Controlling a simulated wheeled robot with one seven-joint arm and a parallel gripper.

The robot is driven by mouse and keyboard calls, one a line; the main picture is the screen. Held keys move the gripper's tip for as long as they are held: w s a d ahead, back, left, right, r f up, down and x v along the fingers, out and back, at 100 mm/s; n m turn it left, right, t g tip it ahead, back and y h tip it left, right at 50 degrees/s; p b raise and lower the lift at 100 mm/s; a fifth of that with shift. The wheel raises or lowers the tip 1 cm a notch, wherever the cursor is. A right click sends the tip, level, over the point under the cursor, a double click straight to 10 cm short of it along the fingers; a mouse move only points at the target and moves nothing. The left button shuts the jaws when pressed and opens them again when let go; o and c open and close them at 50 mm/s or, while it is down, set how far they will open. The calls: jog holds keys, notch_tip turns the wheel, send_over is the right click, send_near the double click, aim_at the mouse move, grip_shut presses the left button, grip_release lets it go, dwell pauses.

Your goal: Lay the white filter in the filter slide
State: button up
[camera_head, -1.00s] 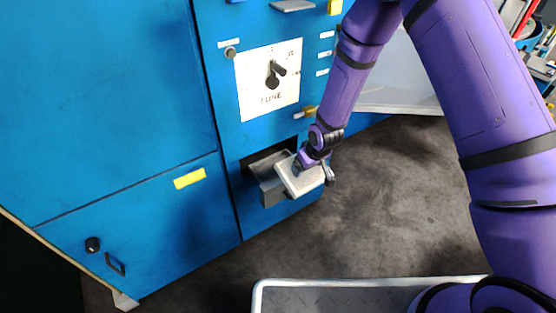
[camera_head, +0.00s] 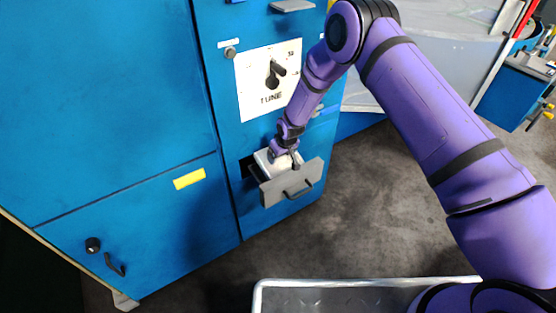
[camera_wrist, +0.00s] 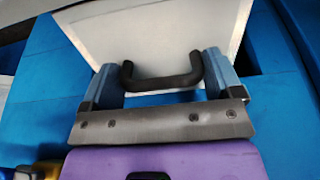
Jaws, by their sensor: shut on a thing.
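The white filter (camera_head: 264,158) is a flat pale block with a black handle (camera_wrist: 160,82) on its face. My gripper (camera_head: 287,152) is shut on that handle; the fingers sit at its two sides in the wrist view (camera_wrist: 158,66). The filter slide (camera_head: 293,184) is a grey drawer pulled out of the blue cabinet, with a handle on its front. The filter is over or inside the slide's opening, behind its front plate. My gripper hides part of it, and I cannot tell whether it touches the slide's floor.
The blue cabinet (camera_head: 110,100) stands upright with a TUNE dial (camera_head: 273,75) above the slide. A grey ledge (camera_head: 293,6) juts out higher up. A metal-rimmed tray (camera_head: 330,283) is at the bottom. The dark floor (camera_head: 390,190) to the right is clear.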

aim_at(278, 161)
jog(key=shift+x, duration=1.4)
jog(key=shift+w+a+r+g+h, duration=0.2)
jog(key=shift+w+g+h, duration=0.1)
jog(key=shift+g, duration=0.1)
jog(key=shift+w+a+g+h, duration=0.15)
jog(key=shift+w+g+h, duration=0.15)
jog(key=shift+g+h, duration=0.45)
jog(key=shift+f+g, duration=0.25)
jog(key=shift+f, duration=1.05)
jog(key=shift+f, duration=0.1)
jog(key=shift+f, duration=0.35)
jog(key=shift+f, duration=0.15)
